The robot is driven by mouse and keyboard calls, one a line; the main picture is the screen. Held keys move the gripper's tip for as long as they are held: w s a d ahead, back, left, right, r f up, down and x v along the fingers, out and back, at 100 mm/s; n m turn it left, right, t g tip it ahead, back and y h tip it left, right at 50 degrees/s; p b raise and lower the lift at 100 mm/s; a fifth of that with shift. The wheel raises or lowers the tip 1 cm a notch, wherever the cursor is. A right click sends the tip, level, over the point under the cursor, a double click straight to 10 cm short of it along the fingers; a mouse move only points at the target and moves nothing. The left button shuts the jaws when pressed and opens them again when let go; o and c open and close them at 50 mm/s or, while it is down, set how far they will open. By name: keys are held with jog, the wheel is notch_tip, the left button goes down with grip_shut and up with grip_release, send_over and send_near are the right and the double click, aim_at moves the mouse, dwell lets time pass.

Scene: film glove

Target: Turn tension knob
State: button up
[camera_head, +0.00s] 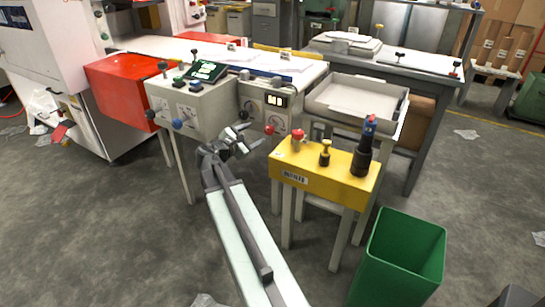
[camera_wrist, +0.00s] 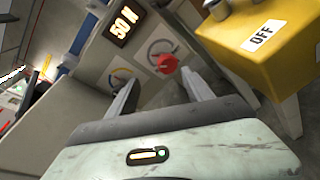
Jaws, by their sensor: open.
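A red knob (camera_wrist: 167,63) sits on a round dial on a pale grey panel in the wrist view; it also shows in the head view (camera_head: 269,129). A lit display (camera_wrist: 124,25) reading about "50 N" is above it. No readable label says which knob is for tension. My gripper (camera_head: 247,137) is open and empty in front of the panel. In the wrist view my gripper (camera_wrist: 159,79) has its fingers spread, with the red knob between and beyond the tips. They appear apart from it. A second dial (camera_wrist: 120,78) is partly hidden by the left finger.
A green bin (camera_head: 405,255) stands at front right. The left floor is mostly clear.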

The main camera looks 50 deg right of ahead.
aim_at(272, 126)
jog(key=d+f+n+h+b, duration=0.1)
jog(key=d+f+b, duration=0.1)
jog(key=d+f+n+b, duration=0.1)
jog(key=n+b, duration=0.1)
jog(key=shift+d+f+t+h, duration=0.35)
jog(key=shift+f+t+h, duration=0.05)
jog(key=shift+d+r+n+b, duration=0.2)
jog(key=shift+d+n+b, duration=0.25)
jog(key=shift+n, duration=0.25)
jog(key=shift+d+r, duration=0.15)
jog(key=shift+r, duration=0.05)
jog(key=x, duration=0.7)
jog(key=shift+w+d+r, duration=0.1)
jog(key=shift+d+r, duration=0.05)
jog(key=shift+d, duration=0.15)
grip_shut()
jog(key=shift+w, duration=0.1)
